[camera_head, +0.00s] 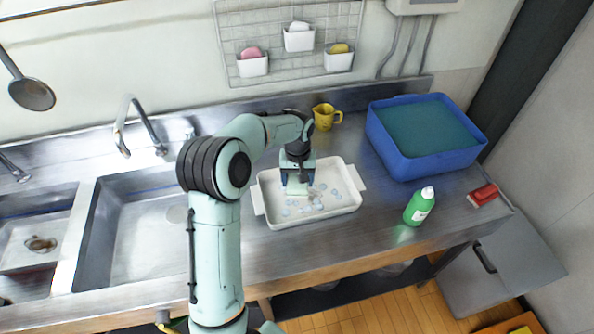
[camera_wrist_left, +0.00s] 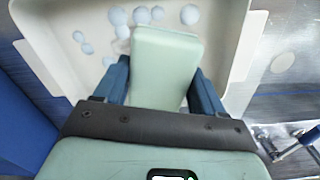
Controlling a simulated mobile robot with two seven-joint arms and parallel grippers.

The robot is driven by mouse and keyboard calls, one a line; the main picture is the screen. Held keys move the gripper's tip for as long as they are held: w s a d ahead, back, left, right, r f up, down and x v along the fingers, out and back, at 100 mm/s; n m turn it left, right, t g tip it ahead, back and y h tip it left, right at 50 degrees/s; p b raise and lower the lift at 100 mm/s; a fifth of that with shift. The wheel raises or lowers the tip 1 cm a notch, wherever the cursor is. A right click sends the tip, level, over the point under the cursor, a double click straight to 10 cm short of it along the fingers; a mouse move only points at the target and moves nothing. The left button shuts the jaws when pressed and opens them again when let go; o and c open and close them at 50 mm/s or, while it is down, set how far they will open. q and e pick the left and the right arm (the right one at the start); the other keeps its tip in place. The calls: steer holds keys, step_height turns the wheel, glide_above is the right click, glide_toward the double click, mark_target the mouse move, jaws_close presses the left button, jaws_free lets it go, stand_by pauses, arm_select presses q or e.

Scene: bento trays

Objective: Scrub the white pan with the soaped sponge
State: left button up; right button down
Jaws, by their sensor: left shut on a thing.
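The white pan (camera_head: 270,217) is a rectangular dish with side handles, lying on the steel counter with several pale bluish suds blobs in it. My left gripper (camera_head: 297,180) reaches down into the pan's left half, shut on a pale green sponge (camera_head: 296,191). In the left wrist view the sponge (camera_wrist_left: 165,60) sits between the two blue fingers, over the pan (camera_wrist_left: 235,75) with suds around it. Whether the sponge touches the pan floor is hard to tell. My right gripper is not in view.
A blue tub of water (camera_head: 430,165) stands right of the pan. A green bottle (camera_head: 419,206), a red brush (camera_head: 484,194) and a yellow cup (camera_head: 325,117) are nearby. Steel sinks (camera_head: 140,235) lie left. A wall rack (camera_head: 290,65) holds white baskets.

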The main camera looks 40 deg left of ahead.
mark_target(298, 201)
arm_select(q)
steer(key=shift+s+d+f, duration=0.15)
steer(key=shift+s+f, duration=0.05)
steer(key=shift+f, duration=0.5)
step_height(298, 201, down, 4)
steer(key=shift+r+b, duration=0.15)
steer(key=shift+b, duration=0.3)
steer(key=shift+f, duration=0.4)
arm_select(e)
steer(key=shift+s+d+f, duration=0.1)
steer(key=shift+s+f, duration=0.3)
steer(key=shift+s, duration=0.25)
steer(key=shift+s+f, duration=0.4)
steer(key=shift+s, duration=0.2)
arm_select(q)
steer(key=shift+w, duration=0.1)
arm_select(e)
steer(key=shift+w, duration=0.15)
arm_select(q)
steer(key=shift+f+b, duration=0.5)
steer(key=shift+f, duration=0.55)
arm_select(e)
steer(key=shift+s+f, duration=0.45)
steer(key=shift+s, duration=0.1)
